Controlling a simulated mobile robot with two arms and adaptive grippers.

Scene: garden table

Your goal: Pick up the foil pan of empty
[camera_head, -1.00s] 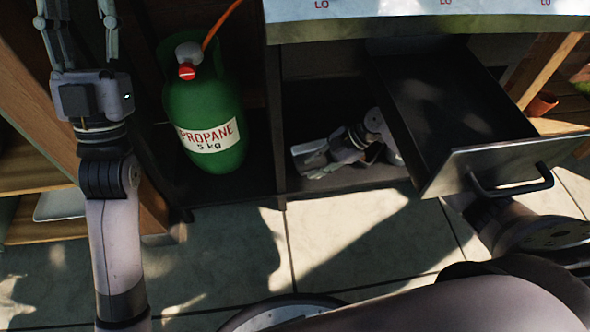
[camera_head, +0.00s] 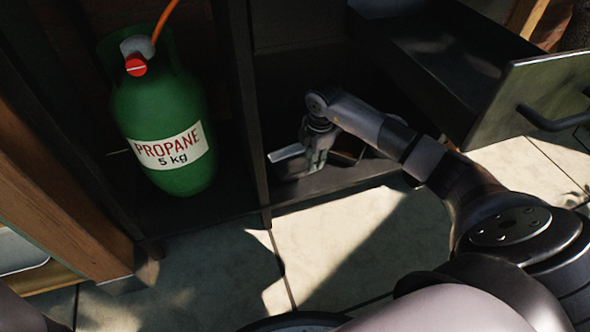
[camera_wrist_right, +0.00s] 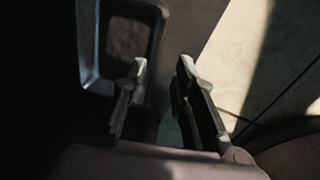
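The foil pan (camera_head: 287,152) lies on the floor of the open cabinet, below the pulled-out drawer. In the head view my right gripper (camera_head: 314,160) is down at the pan and hides much of it. In the right wrist view the pan (camera_wrist_right: 90,62) shows its pale rim and dark inside at upper left. There my right gripper (camera_wrist_right: 162,72) is open, its two fingers apart on either side of the pan's near edge. Whether they touch it I cannot tell. My left gripper is out of view.
A green propane bottle (camera_head: 165,125) stands in the left compartment, beyond an upright divider (camera_head: 245,105). A wooden post (camera_head: 60,205) stands at left. Paving in front is clear.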

